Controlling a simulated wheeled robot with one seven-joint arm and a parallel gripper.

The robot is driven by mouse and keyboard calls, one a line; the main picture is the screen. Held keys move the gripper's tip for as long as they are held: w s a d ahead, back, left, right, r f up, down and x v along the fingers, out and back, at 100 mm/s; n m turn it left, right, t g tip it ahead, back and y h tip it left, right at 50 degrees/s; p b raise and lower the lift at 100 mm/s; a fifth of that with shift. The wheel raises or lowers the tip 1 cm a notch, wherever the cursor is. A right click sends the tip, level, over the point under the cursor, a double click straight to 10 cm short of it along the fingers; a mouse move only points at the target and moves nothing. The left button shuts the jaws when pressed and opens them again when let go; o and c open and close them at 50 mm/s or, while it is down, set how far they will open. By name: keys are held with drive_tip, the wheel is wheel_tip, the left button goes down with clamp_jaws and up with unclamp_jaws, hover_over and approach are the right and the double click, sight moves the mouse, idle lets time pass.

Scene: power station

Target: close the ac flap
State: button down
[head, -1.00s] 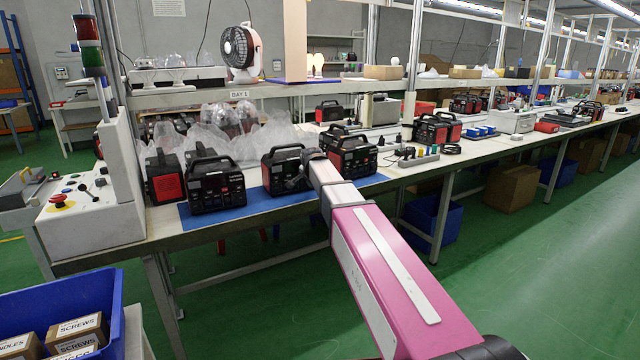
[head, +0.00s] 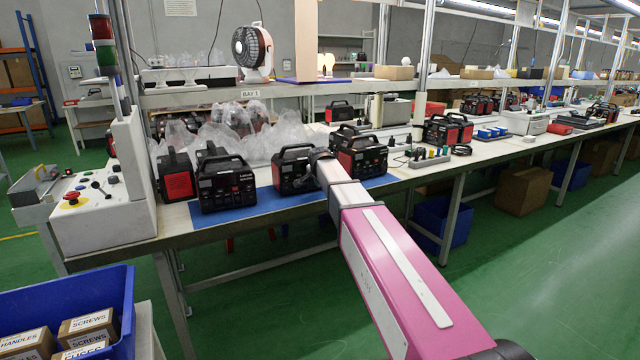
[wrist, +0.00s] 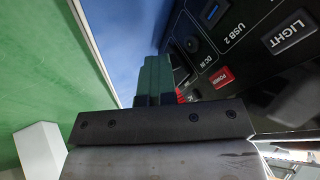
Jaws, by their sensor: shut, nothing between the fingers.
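A black and red power station (head: 292,178) stands on the blue mat in the head view, with my arm reaching to the right part of its front. In the wrist view its black front panel (wrist: 245,60) is close on the right, with labels such as USB 2, LIGHT and a red POWER mark. My gripper (wrist: 154,75) is shut and empty, its dark green fingers together just beside the panel, over the blue mat. I cannot make out the AC flap; the fingers hide part of the panel, and in the head view my arm covers that spot.
More power stations stand close on both sides, one at left (head: 222,182) and one at right (head: 358,158). The blue mat (head: 262,207) lies along the bench's front edge. A control box (head: 100,210) is at the left end. Green floor is clear in front.

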drive_tip(key=shift+d, duration=0.1)
drive_tip(key=shift+d, duration=0.6)
drive_tip(key=shift+s+d, duration=0.25)
drive_tip(key=shift+s, duration=0.25)
drive_tip(key=s+f+v, duration=0.1)
drive_tip(key=s+v, duration=0.1)
drive_tip(key=v, duration=0.9)
drive_tip(key=s+d+f+n+g, duration=0.2)
drive_tip(key=s+d+f+n, duration=0.1)
drive_tip(key=s+f, duration=0.6)
drive_tip(key=s+d+f+n+g, duration=0.3)
drive_tip(key=s+f, duration=0.6)
drive_tip(key=f, duration=0.4)
drive_tip(key=s+d+f+n+g, duration=0.2)
drive_tip(key=s+d+f, duration=0.3)
drive_tip(key=s+f, duration=0.4)
drive_tip(key=shift+s+d+f+n, duration=0.2)
drive_tip(key=shift+s+f+n, duration=0.2)
drive_tip(key=shift+f+n, duration=0.4)
